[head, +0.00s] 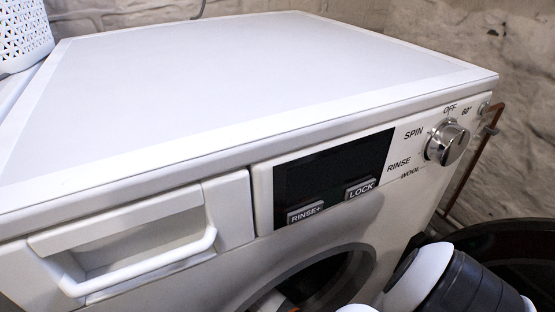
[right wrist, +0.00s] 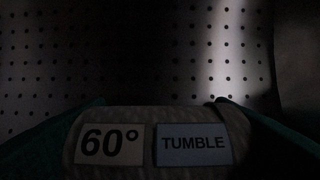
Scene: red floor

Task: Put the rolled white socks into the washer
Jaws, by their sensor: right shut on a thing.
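The white washer (head: 230,215) fills the head view, its round opening (head: 355,270) partly visible at the bottom. In the right wrist view, the perforated metal drum wall (right wrist: 120,50) is in front of me. My right gripper (right wrist: 158,104) is inside the drum, shut on the rolled white socks (right wrist: 151,122). The socks look pale and ribbed, between dark green fingers, with labels reading "60°" and "TUMBLE" in front. The view is dark. The head view does not clearly show the socks. My left gripper is not in view.
The washer's door (head: 515,245) stands open at the right, with a dark round window. The knob (head: 447,142) and display (head: 335,175) are on the front panel, the detergent drawer (head: 130,240) at left. A white perforated basket (head: 22,35) stands at upper left.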

